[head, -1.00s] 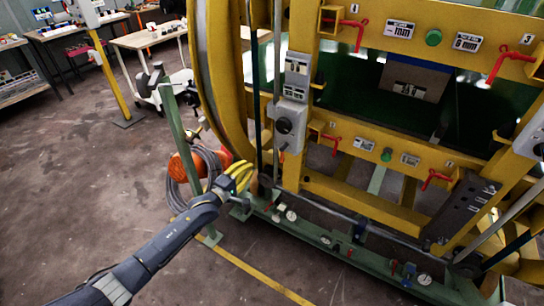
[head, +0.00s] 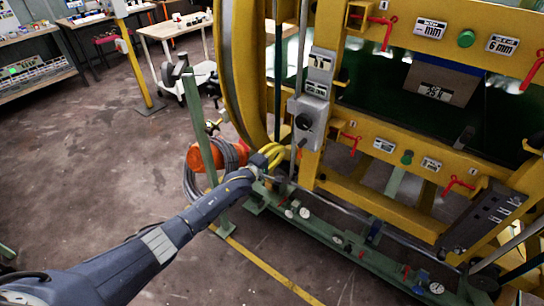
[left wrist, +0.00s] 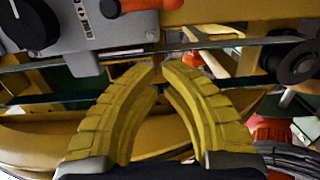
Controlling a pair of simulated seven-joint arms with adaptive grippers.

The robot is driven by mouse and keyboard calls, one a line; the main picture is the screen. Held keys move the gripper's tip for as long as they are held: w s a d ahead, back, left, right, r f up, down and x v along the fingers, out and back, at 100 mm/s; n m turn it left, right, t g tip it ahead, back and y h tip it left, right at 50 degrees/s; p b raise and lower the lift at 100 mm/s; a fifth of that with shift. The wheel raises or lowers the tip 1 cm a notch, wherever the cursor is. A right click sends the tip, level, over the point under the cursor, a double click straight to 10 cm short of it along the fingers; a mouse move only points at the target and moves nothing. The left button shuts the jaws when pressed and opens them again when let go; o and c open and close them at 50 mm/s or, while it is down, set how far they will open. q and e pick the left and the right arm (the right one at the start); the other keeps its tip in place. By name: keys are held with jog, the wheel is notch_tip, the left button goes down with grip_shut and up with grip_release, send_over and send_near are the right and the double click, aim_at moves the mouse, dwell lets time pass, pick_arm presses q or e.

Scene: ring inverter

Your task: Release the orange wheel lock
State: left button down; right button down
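My left gripper (head: 274,155) is at the lower left of the yellow ring frame, beside the ring's foot and below the grey control box (head: 308,118). In the left wrist view its two yellow ribbed fingers (left wrist: 165,66) arch together, tips almost meeting, with nothing visible held. A small orange part (left wrist: 138,5) is at the grey box's edge, at the top of that view. Another orange-red piece (left wrist: 212,64) lies beyond the right finger. I cannot tell which of these is the wheel lock. My right gripper is out of view.
A green post (head: 203,130) stands left of my gripper, with an orange reel (head: 203,156) and grey coiled cable (head: 228,158) close by. A green rail (head: 330,238) with gauges runs along the floor. Open floor (head: 110,185) lies to the left.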

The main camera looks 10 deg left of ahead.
pick_arm(q)
jog(key=shift+d, duration=2.25)
jog(key=shift+s+d+f+n, duration=0.1)
jog(key=shift+d+f+n, duration=0.15)
jog(key=shift+n, duration=0.65)
